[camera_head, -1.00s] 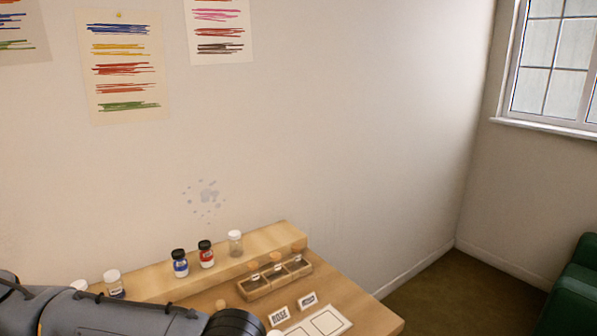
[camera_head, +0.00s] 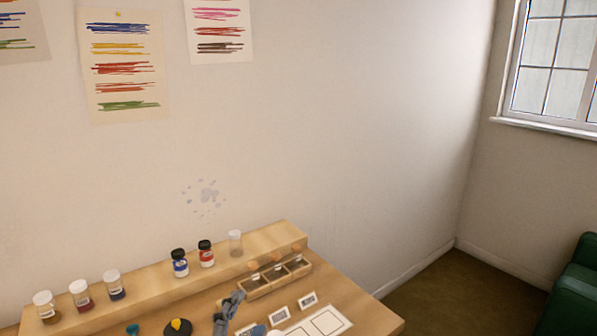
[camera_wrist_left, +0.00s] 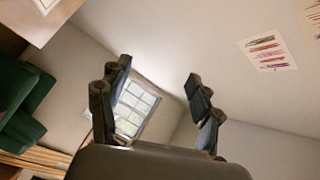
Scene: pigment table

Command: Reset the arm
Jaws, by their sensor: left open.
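My left gripper (camera_head: 230,306) shows at the bottom of the head view, low in the picture and in front of the wooden box. In the left wrist view its two dark fingers (camera_wrist_left: 157,80) stand well apart. Nothing is between them, and beyond them are the wall and the window. Most of my left arm is out of the head view. My right gripper is not in view.
Jars, among them a blue one (camera_head: 180,263) and a red one (camera_head: 206,254), stand on the wooden shelf (camera_head: 140,283). A compartmented wooden box (camera_head: 257,292), labels (camera_head: 307,300) and a white card (camera_head: 345,324) lie on the table. A green sofa (camera_head: 575,290) stands at right.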

